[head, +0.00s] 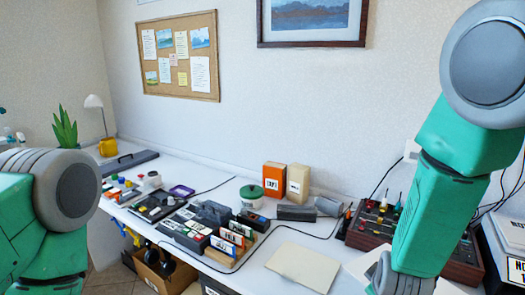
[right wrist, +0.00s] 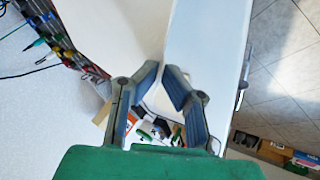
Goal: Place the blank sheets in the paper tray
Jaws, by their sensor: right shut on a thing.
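My right gripper (right wrist: 163,80) is shut on a thin white sheet or stack of blank sheets (right wrist: 205,45), which spreads out from the fingertips in the right wrist view. In the head view a white sheet edge (head: 357,265) shows beside my right wrist at the bottom, and the fingertips there are hidden or cut off. A flat cream rectangle (head: 304,266) lies on the desk to the left of that wrist; I cannot tell whether it is a tray or a folder. No paper tray can be clearly made out. My left gripper is out of view.
A file holder (head: 225,240) with coloured labelled cases stands left of the cream rectangle. A mixer (head: 460,248) with knobs stands behind my right arm. Orange (head: 273,180) and cream (head: 298,184) boxes stand near the wall. A labelled white machine (head: 505,240) is at far right.

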